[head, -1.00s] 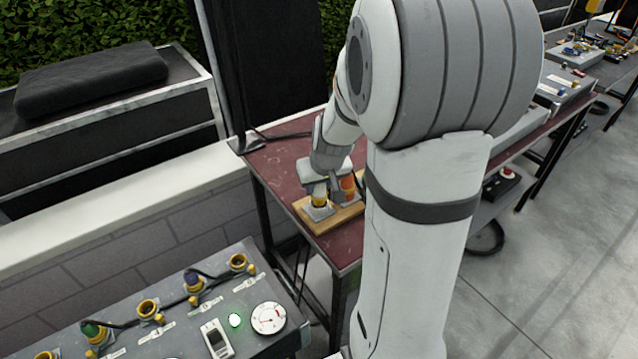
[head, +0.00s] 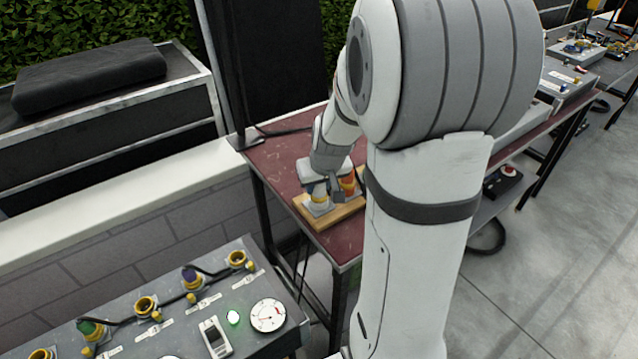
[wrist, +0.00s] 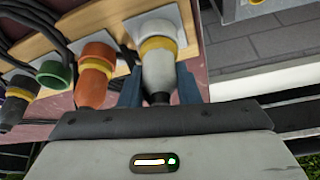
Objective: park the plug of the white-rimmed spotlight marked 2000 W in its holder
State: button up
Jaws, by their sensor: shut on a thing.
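My gripper (wrist: 158,84) is shut on a pale grey-white plug (wrist: 159,71), with one blue finger on each side of its lower body. A black cable end shows at the plug's back. Its yellow ring (wrist: 157,45) meets a white socket-like holder (wrist: 148,25) on a pale plate on the wooden board (wrist: 105,13). Plug and holder look in line; how deep the plug sits cannot be told. In the head view my gripper (head: 328,186) is low over the board (head: 330,221), at the white holder (head: 319,203). The spotlight and its 2000 W mark are not seen.
Beside it on the board are an orange plug and holder (wrist: 97,75), a green holder (wrist: 54,73) and a dark grey one (wrist: 20,88). Black cables hang at the left. A grey panel (head: 190,325) with coloured sockets stands in front of the red table (head: 277,160).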

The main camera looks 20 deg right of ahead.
jog(key=o, duration=1.5)
jog(key=shift+c, duration=0.2)
jog(key=shift+r+p, duration=1.75)
jog(key=shift+r, duration=0.7)
